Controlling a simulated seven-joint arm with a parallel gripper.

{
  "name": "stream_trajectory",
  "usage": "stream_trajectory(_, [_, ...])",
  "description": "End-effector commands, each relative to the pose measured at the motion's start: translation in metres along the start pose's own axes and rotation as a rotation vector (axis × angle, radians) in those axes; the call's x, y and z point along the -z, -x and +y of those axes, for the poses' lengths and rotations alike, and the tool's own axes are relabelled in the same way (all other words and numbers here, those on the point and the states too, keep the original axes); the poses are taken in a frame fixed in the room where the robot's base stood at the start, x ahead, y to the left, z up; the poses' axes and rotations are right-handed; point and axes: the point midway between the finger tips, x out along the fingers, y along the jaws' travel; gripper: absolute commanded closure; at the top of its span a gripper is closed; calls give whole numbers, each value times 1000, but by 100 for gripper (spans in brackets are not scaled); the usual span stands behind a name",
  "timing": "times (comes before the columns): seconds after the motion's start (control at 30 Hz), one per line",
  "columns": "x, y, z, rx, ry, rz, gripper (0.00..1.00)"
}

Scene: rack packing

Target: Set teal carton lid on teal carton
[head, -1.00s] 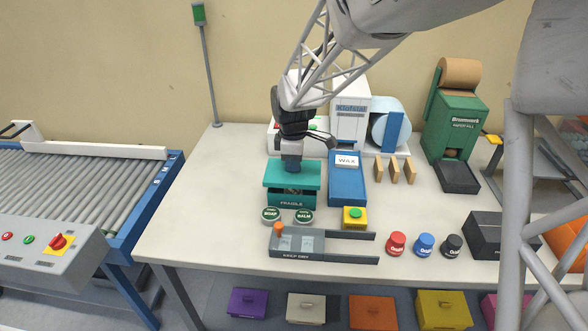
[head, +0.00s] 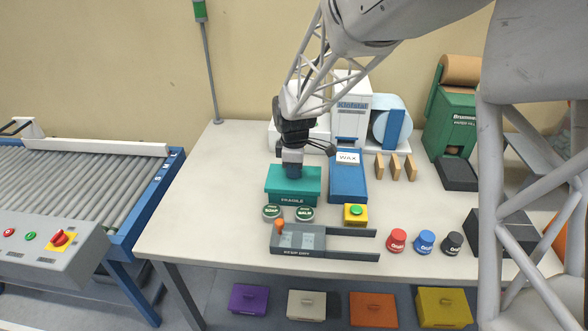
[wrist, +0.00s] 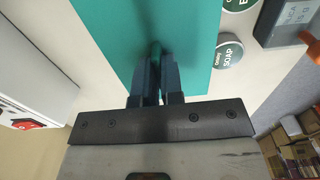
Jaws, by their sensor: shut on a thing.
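The teal carton (head: 291,199) stands on the table with its "FRAGILE" label facing the front. The teal carton lid (head: 308,177) lies level over the carton's top, and no gap shows between them in the head view. In the wrist view the lid (wrist: 120,35) is a broad teal sheet that hides the carton below it. My gripper (head: 292,176) points down above the lid. In the wrist view my gripper (wrist: 154,65) is shut on the lid's raised grip.
A blue tray (head: 348,185) with a "WAX" box stands close right of the carton. Two round tins, soap (head: 272,212) and balm (head: 305,214), sit in front. A button box (head: 355,214) and a grey fixture (head: 298,240) are nearby. The table's left is clear.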

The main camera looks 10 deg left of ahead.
Motion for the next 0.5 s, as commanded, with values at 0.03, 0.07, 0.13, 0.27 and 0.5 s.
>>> stream_trajectory(0.03, [0,0,0,0,0,0,100])
stream_trajectory(0.07, [0,0,0,0,0,0,100])
stream_trajectory(0.13, [0,-1,0,0,0,0,100])
stream_trajectory(0.27, [0,-4,0,1,0,0,100])
stream_trajectory(0.5, [0,-9,0,1,0,0,100])
